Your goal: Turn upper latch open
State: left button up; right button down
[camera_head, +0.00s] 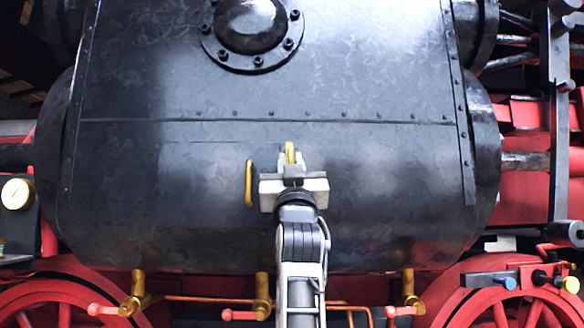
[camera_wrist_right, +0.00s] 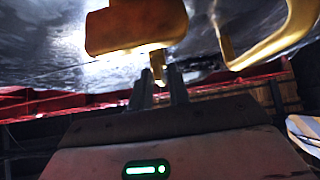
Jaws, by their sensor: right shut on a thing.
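The upper latch (camera_head: 290,151) is a small gold piece on the dark cylinder casing, below a riveted seam. In the head view only its upper end shows above my right gripper (camera_head: 291,166). The gripper is shut on the latch, and its body hides the rest. In the right wrist view the latch shows as a broad gold block (camera_wrist_right: 135,27) with a narrow stem reaching down between the two dark fingers (camera_wrist_right: 162,80). My left gripper is not in view.
A gold vertical handle (camera_head: 248,183) stands on the casing just left of my right gripper; it shows as a curved bar in the wrist view (camera_wrist_right: 285,45). Several brass valves, including one at lower left (camera_head: 137,292), line the underside. A gauge (camera_head: 17,193) is at far left.

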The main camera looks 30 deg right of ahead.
jog(key=shift+m+g+h, duration=0.4)
jog(key=shift+m+h, duration=0.3)
jog(key=shift+m, duration=0.2)
jog(key=c, duration=1.6)
grip_release()
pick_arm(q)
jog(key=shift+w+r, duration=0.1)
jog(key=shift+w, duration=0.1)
pick_arm(e)
jog(key=shift+o, duration=0.2)
